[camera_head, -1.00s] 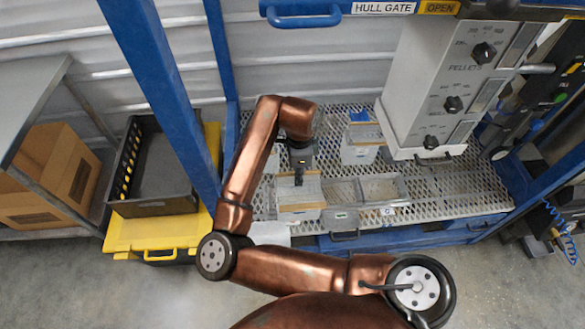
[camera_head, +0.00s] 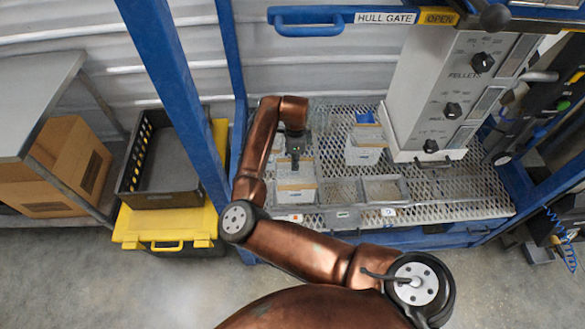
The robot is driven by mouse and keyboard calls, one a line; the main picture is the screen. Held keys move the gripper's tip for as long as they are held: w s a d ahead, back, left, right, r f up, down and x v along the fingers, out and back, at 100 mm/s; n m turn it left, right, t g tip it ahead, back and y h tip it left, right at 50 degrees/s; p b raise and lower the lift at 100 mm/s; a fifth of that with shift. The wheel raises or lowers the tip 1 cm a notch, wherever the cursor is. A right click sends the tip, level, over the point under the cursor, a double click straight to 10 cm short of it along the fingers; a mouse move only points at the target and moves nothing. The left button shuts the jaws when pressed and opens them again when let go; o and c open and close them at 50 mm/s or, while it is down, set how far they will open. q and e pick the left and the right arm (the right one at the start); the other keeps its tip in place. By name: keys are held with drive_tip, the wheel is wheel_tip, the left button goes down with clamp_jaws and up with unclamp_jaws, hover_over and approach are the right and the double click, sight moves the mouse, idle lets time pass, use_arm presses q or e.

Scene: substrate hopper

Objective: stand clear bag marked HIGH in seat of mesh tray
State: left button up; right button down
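A clear bag (camera_head: 297,194) with a pale front and a tan band is at the left end of the mesh tray (camera_head: 340,213). My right gripper (camera_head: 295,166) comes down over its upper part from above. The fingers look close together and appear shut on the bag's top. I cannot tell whether the bag rests in the left seat or hangs just above it. No marking on it is legible. The other two seats, middle and right, look empty. A second clear bag (camera_head: 364,152) with a blue top stands behind the tray. My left gripper is out of view.
A grey pellet panel (camera_head: 440,85) with knobs stands right of the second bag. A blue frame post (camera_head: 170,90) rises left of my arm. A black crate (camera_head: 160,190) sits on a yellow-lidded case (camera_head: 150,228). Perforated deck (camera_head: 450,190) is bare at right.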

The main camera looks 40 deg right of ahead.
drive_tip(key=shift+w+d+f, duration=0.2)
drive_tip(key=shift+w+f, duration=0.25)
drive_tip(key=shift+f, duration=0.15)
drive_tip(key=f, duration=0.1)
drive_tip(key=f+b, duration=0.1)
drive_tip(key=f, duration=0.1)
drive_tip(key=shift+w+d+f+b, duration=0.15)
drive_tip(key=shift+w+b, duration=0.15)
drive_tip(key=shift+b, duration=0.1)
drive_tip(key=shift+f, duration=0.25)
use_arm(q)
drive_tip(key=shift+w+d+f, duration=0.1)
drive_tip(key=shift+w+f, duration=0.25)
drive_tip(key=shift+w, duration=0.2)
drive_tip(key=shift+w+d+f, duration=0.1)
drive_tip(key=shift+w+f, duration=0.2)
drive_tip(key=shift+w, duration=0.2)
use_arm(e)
drive_tip(key=shift+r, duration=0.1)
drive_tip(key=c, duration=2.2)
unclamp_jaws()
drive_tip(key=shift+f, duration=0.2)
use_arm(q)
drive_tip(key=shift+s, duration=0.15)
use_arm(e)
drive_tip(key=shift+o, duration=0.2)
drive_tip(key=shift+r, duration=0.1)
